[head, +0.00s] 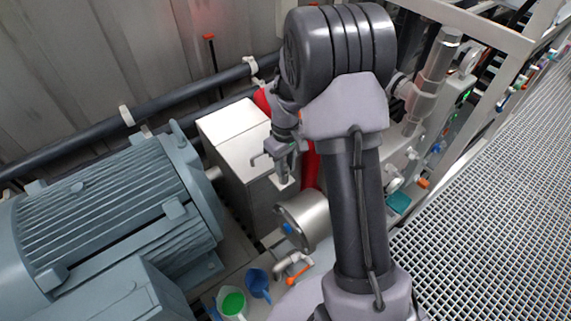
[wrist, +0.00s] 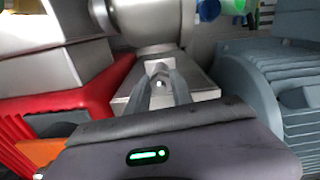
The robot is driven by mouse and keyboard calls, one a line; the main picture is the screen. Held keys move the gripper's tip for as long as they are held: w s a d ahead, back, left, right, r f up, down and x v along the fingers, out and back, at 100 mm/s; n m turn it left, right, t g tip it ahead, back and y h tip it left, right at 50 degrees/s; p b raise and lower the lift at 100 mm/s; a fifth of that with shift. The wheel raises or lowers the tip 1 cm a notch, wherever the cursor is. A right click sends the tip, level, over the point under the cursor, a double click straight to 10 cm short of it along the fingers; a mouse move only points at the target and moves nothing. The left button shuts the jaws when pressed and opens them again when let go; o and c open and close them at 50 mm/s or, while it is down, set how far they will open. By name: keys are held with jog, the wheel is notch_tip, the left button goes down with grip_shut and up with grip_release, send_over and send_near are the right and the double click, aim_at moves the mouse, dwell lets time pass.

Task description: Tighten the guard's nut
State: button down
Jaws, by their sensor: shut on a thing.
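The guard (head: 234,122) is a pale metal box between the blue-grey motor (head: 120,205) and the red pump part (head: 311,168). In the wrist view the guard's top plate (wrist: 205,84) lies beyond my fingers. My gripper (head: 284,174) points down at the guard's right-hand end. In the wrist view my gripper (wrist: 160,80) has its two fingers closed around a small, pale metal piece, which looks like the nut (wrist: 158,68). Its shape is mostly hidden by the fingers, and I cannot tell how tight it sits. In the head view the nut is too small to make out.
A round steel flange (head: 303,219) stands in front of the guard. A green cup (head: 232,303) and a blue cup (head: 258,284) are at the bottom. A dark pipe (head: 80,148) runs along the back wall. Grating (head: 490,210) lies open at the right.

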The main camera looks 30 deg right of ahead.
jog(key=m, duration=0.6)
jog(key=shift+a, duration=0.2)
jog(key=m, duration=0.6)
jog(key=shift+w+a+m, duration=0.1)
jog(key=shift+a+m, duration=0.05)
jog(key=shift+m, duration=0.25)
jog(key=c, duration=1.1)
grip_release()
notch_tip(320, 180, up, 17)
jog(key=p, duration=0.6)
jog(key=shift+r, duration=0.2)
